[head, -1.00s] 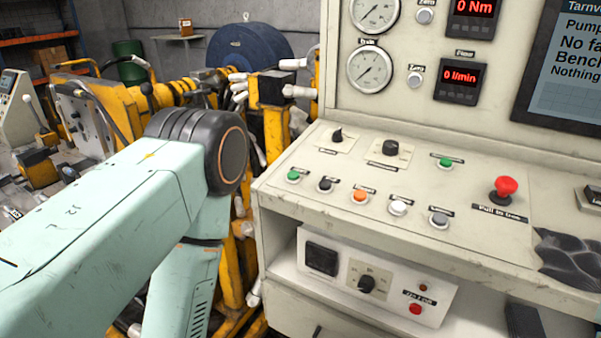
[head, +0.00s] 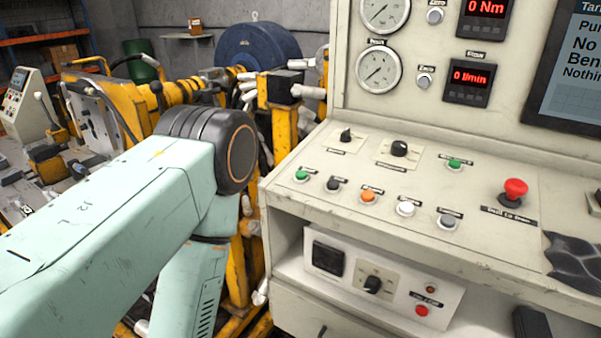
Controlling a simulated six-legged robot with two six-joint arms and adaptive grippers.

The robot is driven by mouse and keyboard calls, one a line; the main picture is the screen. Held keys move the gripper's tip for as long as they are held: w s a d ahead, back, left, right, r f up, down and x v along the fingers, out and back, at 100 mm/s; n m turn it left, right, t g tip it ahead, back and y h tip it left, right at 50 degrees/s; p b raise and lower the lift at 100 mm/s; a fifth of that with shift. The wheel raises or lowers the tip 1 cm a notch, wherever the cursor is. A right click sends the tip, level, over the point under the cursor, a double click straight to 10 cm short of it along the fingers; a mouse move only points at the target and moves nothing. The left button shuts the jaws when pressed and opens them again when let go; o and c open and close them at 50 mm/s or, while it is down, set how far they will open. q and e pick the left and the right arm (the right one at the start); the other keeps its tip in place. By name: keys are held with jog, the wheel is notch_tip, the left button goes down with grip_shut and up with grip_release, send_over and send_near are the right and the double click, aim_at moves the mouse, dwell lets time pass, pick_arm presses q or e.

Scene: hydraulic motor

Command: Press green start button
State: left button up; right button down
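The control panel (head: 330,205) slopes on the right of the head view. A green button (head: 301,176) sits at the left end of its front row. Another green button (head: 454,164) sits farther back, right of two black knobs. Their labels are too blurred to read. Both buttons are uncovered and nothing touches them. An arm of mine fills the left of the view, with its elbow beside the panel's left edge. Neither of my grippers is in view.
The front row also has black, orange (head: 368,196), white and grey buttons. A red mushroom button (head: 515,190) stands to the right. A dark crumpled item (head: 577,262) lies at the panel's right front. Yellow machinery (head: 284,125) stands left of the panel. Space above the buttons is clear.

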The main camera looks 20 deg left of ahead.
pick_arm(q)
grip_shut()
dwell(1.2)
